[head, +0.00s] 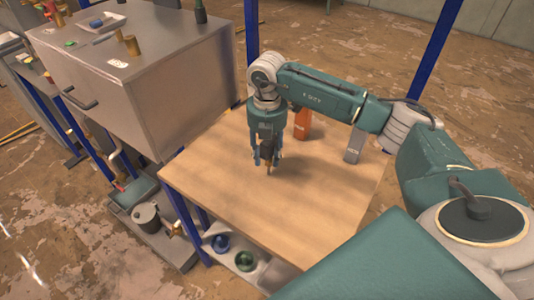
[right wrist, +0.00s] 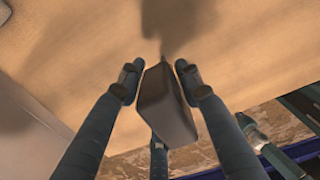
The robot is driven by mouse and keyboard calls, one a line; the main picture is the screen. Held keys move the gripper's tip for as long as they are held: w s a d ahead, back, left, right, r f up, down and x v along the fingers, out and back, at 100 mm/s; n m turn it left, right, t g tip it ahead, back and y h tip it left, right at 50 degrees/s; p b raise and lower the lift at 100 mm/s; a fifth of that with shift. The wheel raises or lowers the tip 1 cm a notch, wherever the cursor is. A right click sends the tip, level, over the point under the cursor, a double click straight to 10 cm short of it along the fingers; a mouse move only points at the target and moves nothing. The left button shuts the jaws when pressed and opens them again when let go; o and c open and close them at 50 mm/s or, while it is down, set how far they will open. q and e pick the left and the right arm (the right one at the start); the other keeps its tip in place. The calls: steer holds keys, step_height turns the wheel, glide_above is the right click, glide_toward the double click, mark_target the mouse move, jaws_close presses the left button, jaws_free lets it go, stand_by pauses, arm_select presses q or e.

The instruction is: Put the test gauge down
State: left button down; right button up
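My right gripper (head: 266,157) points down over the wooden table top, near its middle. Its fingers are closed around the test gauge (head: 268,161), a small dark piece with a thin stem pointing down. In the right wrist view, the gauge (right wrist: 166,108) shows as a dark, box-like body between the fingers of the gripper (right wrist: 158,80), its stem toward the table. The fingers partly hide the gauge in the head view. I cannot tell whether the stem touches the table. My left gripper is not in view.
On the table (head: 235,205), an orange bottle (head: 302,124) and a grey block-like item (head: 354,148) stand behind and right of the gripper. The table's front is clear. A metal chamber (head: 150,75) stands at the left. Blue posts (head: 434,50) rise behind. A lower shelf (head: 232,262) holds round items.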

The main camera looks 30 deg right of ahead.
steer(key=shift+o, duration=0.9)
steer(key=shift+r, duration=0.25)
step_height(320, 180, up, 11)
steer(key=shift+f+b, duration=0.2)
steer(key=shift+b, duration=1.05)
steer(key=shift+r, duration=0.6)
